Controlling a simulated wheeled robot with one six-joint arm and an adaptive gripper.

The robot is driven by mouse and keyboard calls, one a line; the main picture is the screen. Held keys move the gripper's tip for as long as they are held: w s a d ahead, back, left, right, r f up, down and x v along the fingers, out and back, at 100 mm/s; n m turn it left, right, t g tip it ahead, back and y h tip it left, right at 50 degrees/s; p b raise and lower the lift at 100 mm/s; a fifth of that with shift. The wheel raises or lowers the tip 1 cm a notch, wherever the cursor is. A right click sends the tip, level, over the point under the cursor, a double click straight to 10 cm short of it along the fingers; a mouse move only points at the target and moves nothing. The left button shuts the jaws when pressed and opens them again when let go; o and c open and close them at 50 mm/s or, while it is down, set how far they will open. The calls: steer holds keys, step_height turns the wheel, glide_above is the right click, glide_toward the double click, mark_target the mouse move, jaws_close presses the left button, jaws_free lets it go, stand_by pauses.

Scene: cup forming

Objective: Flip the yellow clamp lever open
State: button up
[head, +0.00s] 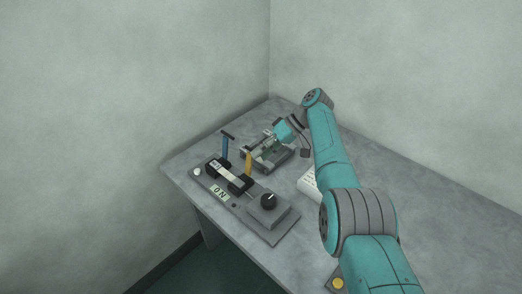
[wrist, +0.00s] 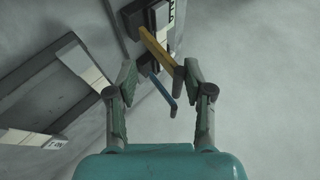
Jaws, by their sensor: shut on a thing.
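The yellow clamp lever (head: 248,163) stands up from a dark clamp block on the grey panel. In the wrist view the yellow lever (wrist: 158,47) slants down to the right, and its end meets the right finger. A blue lever (head: 225,148) rises farther left on the panel. In the wrist view the blue lever (wrist: 161,90) passes below the yellow one, between the fingers. In the head view my gripper (head: 266,139) is small, and its contact is hard to see.
The panel carries an ON label (head: 219,192) and a black knob (head: 268,201) on a grey box. A metal fixture (head: 267,154) stands behind it, close to my gripper. A white sheet or block (head: 308,182) lies to the right. Walls close off the table's back.

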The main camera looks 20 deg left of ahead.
steer(key=shift+r, duration=0.3)
stand_by(0.4)
steer(key=shift+r, duration=0.35)
step_height(320, 180, up, 9)
steer(key=shift+s, duration=0.1)
stand_by(0.4)
